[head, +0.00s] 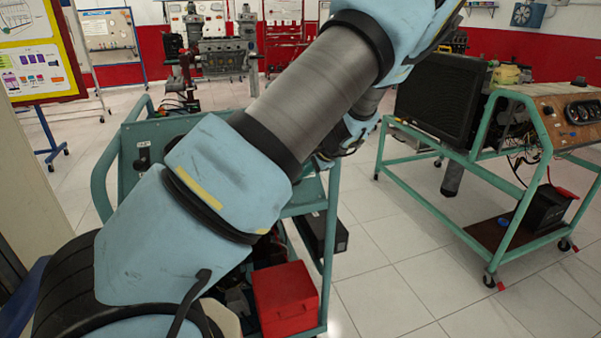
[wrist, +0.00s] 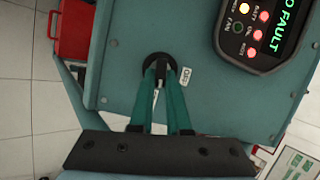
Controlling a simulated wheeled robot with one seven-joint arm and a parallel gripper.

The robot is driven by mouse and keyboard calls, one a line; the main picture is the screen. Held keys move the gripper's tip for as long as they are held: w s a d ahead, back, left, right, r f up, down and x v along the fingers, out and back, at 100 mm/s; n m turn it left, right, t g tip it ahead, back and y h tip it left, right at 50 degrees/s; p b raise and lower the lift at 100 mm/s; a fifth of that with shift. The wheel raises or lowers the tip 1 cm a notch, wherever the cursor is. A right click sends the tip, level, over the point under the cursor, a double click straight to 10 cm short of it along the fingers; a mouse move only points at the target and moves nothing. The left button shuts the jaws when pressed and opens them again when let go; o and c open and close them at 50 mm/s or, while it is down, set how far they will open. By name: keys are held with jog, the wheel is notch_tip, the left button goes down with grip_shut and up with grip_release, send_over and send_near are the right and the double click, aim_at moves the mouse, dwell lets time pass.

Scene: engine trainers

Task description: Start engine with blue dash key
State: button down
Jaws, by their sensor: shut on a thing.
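In the wrist view, my gripper (wrist: 158,74) reaches onto a blue-green dash panel (wrist: 125,45) with its two teal fingers drawn together. They are shut on the key at a round black ignition switch (wrist: 147,60). The fingertips cover most of the key, so its colour and exact angle cannot be told. A small white label (wrist: 185,76) sits just right of the switch. A dark display (wrist: 284,30) reads "NO FAULT" in green, with yellow and red lamps lit beside it. In the head view my arm hides the gripper and the key.
A teal engine stand (head: 131,138) is behind my arm, with a red box (head: 285,298) low on it. A second teal trainer frame (head: 425,204) with a radiator (head: 436,90) and gauges (head: 583,112) stands at right. Tiled floor (head: 372,285) between them is clear.

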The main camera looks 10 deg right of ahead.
jog(key=c, duration=0.9)
grip_release()
jog(key=b+v, duration=0.2)
jog(key=v, duration=0.8)
jog(key=shift+s+d+r, duration=0.15)
jog(key=shift+s+r, duration=0.1)
jog(key=shift+r, duration=0.05)
jog(key=s+a+n+g+h, duration=0.1)
jog(key=s+a+n, duration=0.3)
jog(key=a, duration=0.5)
jog(key=s+a+f+n+g+h, duration=0.1)
jog(key=s+a+n+g+h, duration=0.1)
jog(key=s+a+n, duration=0.2)
jog(key=s+a+f+n+g+h, duration=0.1)
jog(key=s+a+n, duration=0.3)
jog(key=s+a, duration=0.4)
jog(key=shift+a+f+g+h, duration=0.1)
jog(key=shift+a+g+h, duration=0.2)
jog(key=shift+a, duration=1.1)
jog(key=shift+a+f+g+h, duration=0.1)
jog(key=shift+a+g+h, duration=0.2)
jog(key=shift+a, duration=1.1)
